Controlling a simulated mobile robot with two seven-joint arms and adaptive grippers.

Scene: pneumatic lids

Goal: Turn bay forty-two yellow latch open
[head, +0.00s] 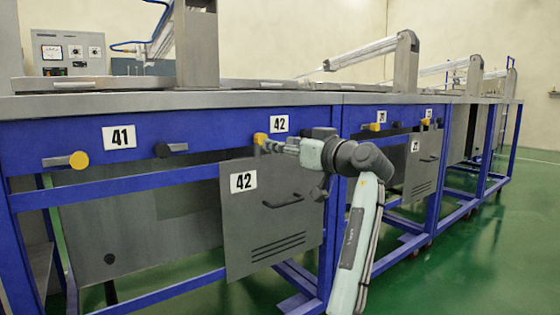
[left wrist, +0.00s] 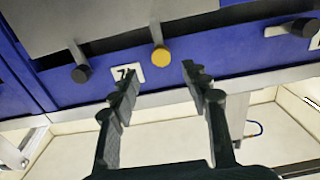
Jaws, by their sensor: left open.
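The yellow latch (head: 260,138) of bay forty-two sits on the blue rail under the white 42 label (head: 279,124). In the left wrist view the yellow latch (left wrist: 160,56) shows as a round yellow end on a short grey stem. A white label (left wrist: 128,73) is beside it, upside down. My left gripper (head: 272,146) is at the latch in the head view. In the left wrist view the left gripper (left wrist: 160,74) is open, with the latch end between and slightly beyond the fingertips. Contact cannot be seen. My right gripper is not in view.
A grey panel marked 42 (head: 240,240) hangs below the latch. A black knob (head: 172,149) and another yellow latch (head: 78,160) by the 41 label are to the left. More bays continue right. Green floor (head: 460,250) is clear at the right.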

